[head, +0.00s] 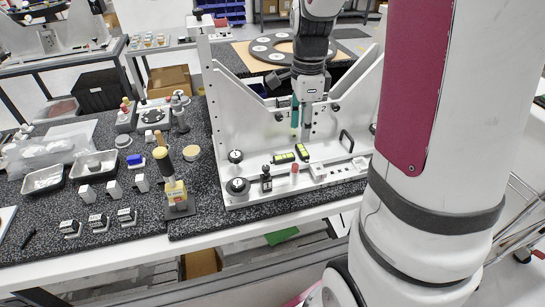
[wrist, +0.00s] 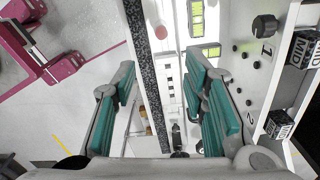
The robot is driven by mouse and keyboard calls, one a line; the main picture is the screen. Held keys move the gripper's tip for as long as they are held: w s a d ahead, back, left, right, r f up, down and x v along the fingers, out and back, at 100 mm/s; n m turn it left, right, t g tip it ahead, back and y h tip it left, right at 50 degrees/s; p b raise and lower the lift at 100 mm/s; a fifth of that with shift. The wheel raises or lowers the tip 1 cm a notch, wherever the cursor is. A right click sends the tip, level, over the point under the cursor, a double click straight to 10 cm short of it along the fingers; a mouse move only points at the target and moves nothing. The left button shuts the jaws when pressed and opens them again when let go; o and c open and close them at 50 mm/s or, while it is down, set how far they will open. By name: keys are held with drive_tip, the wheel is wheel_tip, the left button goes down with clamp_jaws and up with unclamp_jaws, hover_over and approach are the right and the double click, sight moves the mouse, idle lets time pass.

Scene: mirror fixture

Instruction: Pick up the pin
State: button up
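My gripper (head: 300,112) hangs in front of the white fixture's upright plate (head: 240,110), above its base. In the wrist view my gripper (wrist: 160,88) has its two teal-padded fingers wide apart, with nothing held between them. A black knobbed upright piece (head: 266,178) stands further left on the base. A dark upright piece (wrist: 177,135) shows between the fingers in the wrist view. I cannot tell which piece is the pin.
Black round knobs (head: 238,187), yellow-green level-like blocks (head: 284,158) and a black handle (head: 346,140) crowd the fixture. Metal trays (head: 94,165) and small labelled blocks (head: 98,222) lie further left.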

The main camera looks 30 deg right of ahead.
hover_over(295, 165)
drive_tip(key=f, duration=0.7)
drive_tip(key=shift+s+d+f+p, duration=0.25)
drive_tip(key=shift+s+d+p, duration=0.05)
drive_tip(key=shift+d, duration=0.05)
drive_tip(key=shift+w+a+f+p, duration=0.15)
drive_tip(key=shift+f+p, duration=0.2)
drive_tip(key=shift+f, duration=1)
drive_tip(key=shift+w+a+f+p, duration=0.15)
drive_tip(key=shift+f+p, duration=0.15)
drive_tip(key=shift+f, duration=1)
drive_tip(key=shift+c, duration=0.6)
clamp_jaws()
